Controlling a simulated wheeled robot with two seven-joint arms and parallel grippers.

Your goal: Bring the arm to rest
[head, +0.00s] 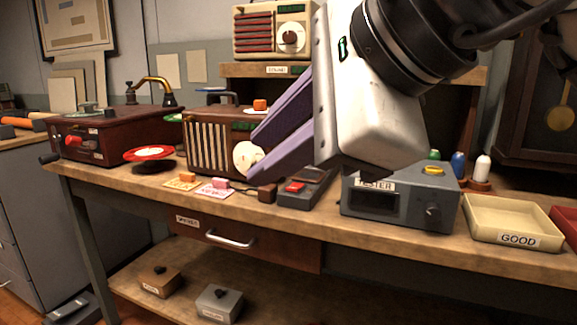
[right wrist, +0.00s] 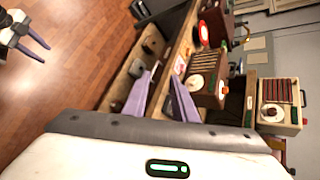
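My right gripper (head: 254,160) is in front of the bench in the head view, its two purple fingers pointing left. The fingers are apart and nothing shows between them but the radio behind. The right wrist view also shows its spread fingers (right wrist: 162,92) with the bench beyond. My left gripper (right wrist: 40,53) shows at the upper left of the right wrist view, over the wooden floor, its purple fingers apart and empty. It is not in the head view.
The bench holds a record player (head: 110,137), a brown radio (head: 208,146), a grey tester box (head: 399,200) and a GOOD tray (head: 515,236). A drawer (head: 270,249) and lower shelf (head: 180,312) are below. Open floor (right wrist: 80,60) lies in front.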

